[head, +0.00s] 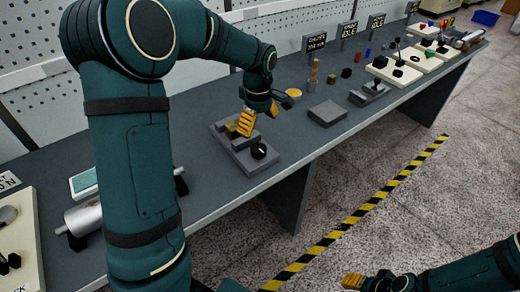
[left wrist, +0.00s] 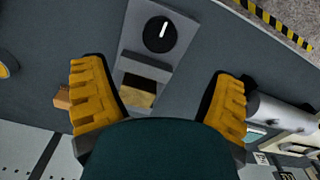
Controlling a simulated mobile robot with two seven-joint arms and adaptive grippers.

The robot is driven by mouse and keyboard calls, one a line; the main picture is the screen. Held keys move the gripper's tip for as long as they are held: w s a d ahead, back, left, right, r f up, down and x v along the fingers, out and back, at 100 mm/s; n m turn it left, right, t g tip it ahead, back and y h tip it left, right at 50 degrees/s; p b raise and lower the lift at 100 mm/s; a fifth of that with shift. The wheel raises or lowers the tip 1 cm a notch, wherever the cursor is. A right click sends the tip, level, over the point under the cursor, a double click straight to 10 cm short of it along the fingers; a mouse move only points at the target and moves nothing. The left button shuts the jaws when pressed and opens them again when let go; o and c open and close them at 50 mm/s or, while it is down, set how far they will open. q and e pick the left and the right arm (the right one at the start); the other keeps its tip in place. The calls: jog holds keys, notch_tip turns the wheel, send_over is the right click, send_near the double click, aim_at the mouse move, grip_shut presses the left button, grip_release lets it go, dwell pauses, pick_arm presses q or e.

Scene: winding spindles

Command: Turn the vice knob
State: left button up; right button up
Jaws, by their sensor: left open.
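The grey vice (head: 252,168) sits on the bench near its front edge. Its round black knob (head: 259,151) is on the end toward the front edge. In the left wrist view the knob (left wrist: 159,34) shows a white mark line and lies beyond the fingertips. A tan block (left wrist: 140,98) sits in the vice beside a dark gap. My left gripper (head: 262,112) is above the back part of the vice, open and empty. Its fingers (left wrist: 160,98) are on either side of the vice in the wrist view. My right gripper (head: 356,282) is low at the bottom right, away from the bench.
A flat grey block (head: 327,113) and a yellow disc (head: 293,93) lie beyond the vice. A silver cylinder (head: 92,215) lies on the near bench. Small signs and several parts stand farther along. A striped floor line (head: 365,210) runs beside the bench.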

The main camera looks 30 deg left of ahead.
aim_at(259, 148)
pick_arm(q)
notch_tip(259, 148, down, 10)
jog(key=shift+f+b, duration=0.1)
jog(key=shift+b, duration=0.75)
jog(key=c, duration=1.2)
